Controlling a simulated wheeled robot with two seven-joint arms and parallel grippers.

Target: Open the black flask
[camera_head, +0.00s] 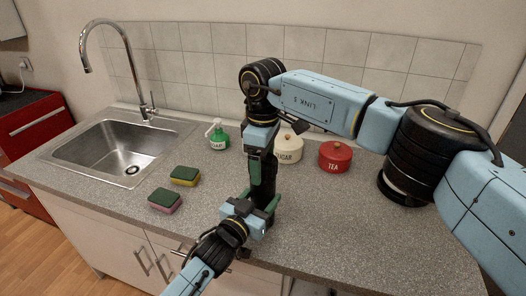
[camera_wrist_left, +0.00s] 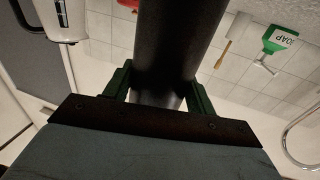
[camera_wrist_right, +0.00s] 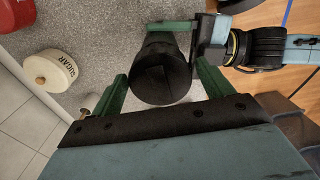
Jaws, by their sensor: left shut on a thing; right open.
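The black flask (camera_head: 264,186) stands upright between my two grippers above the counter's front part. My left gripper (camera_head: 258,212) is shut on its lower body; the left wrist view shows the dark cylinder (camera_wrist_left: 178,45) between the green fingers (camera_wrist_left: 158,88). My right gripper (camera_head: 262,158) is above, pointing down. In the right wrist view its green fingers (camera_wrist_right: 160,76) are open on either side of the flask's round black top (camera_wrist_right: 160,85). I cannot tell whether they touch it. The top is on the flask. Whether the flask's bottom touches the counter is hidden.
A green soap bottle (camera_head: 218,137), a cream sugar jar (camera_head: 289,149) and a red tea jar (camera_head: 335,157) stand behind the flask. Two sponges (camera_head: 185,176) (camera_head: 164,200) lie left, near the sink (camera_head: 112,150). The counter at right (camera_head: 350,225) is clear.

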